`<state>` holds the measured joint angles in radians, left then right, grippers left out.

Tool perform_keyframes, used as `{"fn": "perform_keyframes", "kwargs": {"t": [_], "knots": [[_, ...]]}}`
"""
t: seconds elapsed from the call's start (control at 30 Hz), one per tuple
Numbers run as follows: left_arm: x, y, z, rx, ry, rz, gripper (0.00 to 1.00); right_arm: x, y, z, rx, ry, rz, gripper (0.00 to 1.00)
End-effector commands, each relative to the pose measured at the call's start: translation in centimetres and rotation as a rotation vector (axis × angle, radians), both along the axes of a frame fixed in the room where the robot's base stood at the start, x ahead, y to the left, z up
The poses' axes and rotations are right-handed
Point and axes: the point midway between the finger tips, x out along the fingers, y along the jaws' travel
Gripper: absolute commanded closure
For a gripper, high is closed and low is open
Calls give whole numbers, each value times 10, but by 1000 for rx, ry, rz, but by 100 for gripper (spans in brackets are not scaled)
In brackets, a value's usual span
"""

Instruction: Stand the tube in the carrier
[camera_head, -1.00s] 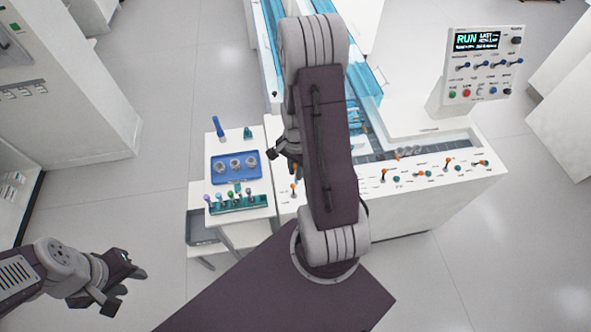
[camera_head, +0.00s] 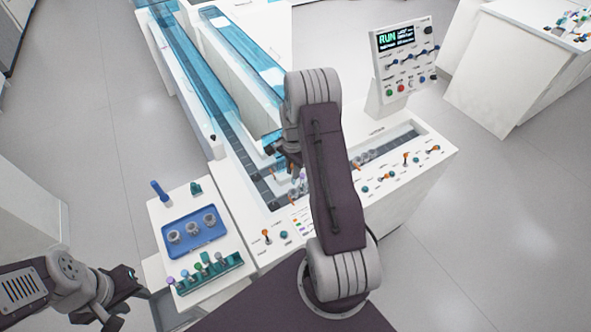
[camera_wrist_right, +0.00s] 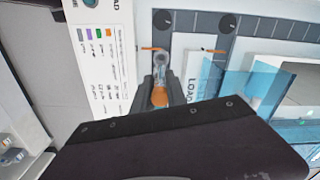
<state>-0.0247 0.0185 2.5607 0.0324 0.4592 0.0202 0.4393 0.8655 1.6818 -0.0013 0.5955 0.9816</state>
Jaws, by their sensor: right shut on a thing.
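In the right wrist view, my right gripper (camera_wrist_right: 160,92) is shut on a tube with an orange cap (camera_wrist_right: 159,97). Its clear body shows beyond the fingers. A round grey piece, possibly a carrier (camera_wrist_right: 162,20), lies on the dark track beyond the tube; I cannot tell whether they touch. In the head view my right gripper (camera_head: 291,152) is over the track, partly hidden by my arm. Grey round carriers (camera_head: 191,228) sit in a blue tray (camera_head: 180,250) at the lower left. My left gripper (camera_head: 122,298) is open and empty, beside the side table's near edge.
A green rack (camera_head: 208,275) with several capped tubes stands in front of the tray. A blue tube-like piece (camera_head: 160,191) stands behind it. Blue clear covers (camera_head: 190,70) run along the track. A control panel (camera_head: 405,58) reading RUN stands at the back right.

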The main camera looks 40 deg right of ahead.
Motion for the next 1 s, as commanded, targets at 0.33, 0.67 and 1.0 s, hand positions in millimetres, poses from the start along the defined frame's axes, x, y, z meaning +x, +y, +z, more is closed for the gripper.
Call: {"fn": "perform_keyframes", "kwargs": {"t": [0.33, 0.67, 1.0], "knots": [[0, 0, -19, 0, -1, 0, 64, 0, 0, -22, 0, 0, 0, 100], [0, 0, -41, 0, 0, 0, 64, 0, 0, -49, 0, 0, 0, 100], [1, 0, -38, 0, 0, 0, 64, 0, 0, -47, 0, 0, 0, 100]]}}
